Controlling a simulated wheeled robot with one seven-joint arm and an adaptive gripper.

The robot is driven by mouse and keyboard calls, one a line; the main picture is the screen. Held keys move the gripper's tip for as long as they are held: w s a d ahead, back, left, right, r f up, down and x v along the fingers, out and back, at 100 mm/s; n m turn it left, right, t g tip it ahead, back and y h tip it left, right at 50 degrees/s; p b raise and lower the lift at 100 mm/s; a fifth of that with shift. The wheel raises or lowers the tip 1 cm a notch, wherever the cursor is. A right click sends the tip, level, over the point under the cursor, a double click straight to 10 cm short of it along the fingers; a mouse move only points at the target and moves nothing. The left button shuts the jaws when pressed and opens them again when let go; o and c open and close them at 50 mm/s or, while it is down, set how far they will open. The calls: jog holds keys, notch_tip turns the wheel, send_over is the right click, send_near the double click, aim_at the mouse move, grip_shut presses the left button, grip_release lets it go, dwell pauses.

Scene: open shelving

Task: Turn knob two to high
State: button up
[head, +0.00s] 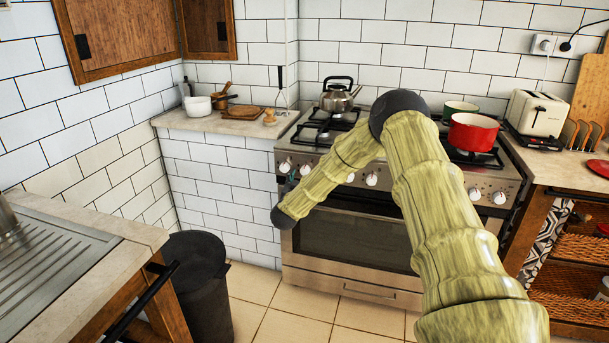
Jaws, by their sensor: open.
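The stove (345,280) stands against the back wall with a row of several round knobs on its front panel. The second knob from the left (305,170) shows near the left end, beside the leftmost knob (284,167). Its marking is too small to read. My arm reaches in from the lower right and bends down across the stove front, hiding part of the panel. My gripper (290,183) shows only as a small dark shape beside my wrist, close to the two left knobs. It is open, with nothing seen in it; contact with a knob cannot be told.
A kettle (339,97) and a red pot (473,132) stand on the stove top, with a green pot (460,108) behind. A toaster (538,118) is at right. A dark bin (200,285) stands left of the stove, by a counter (70,260). Floor between is clear.

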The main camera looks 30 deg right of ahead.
aim_at(304, 173)
jog(key=shift+x, duration=2.65)
jog(key=c, duration=1)
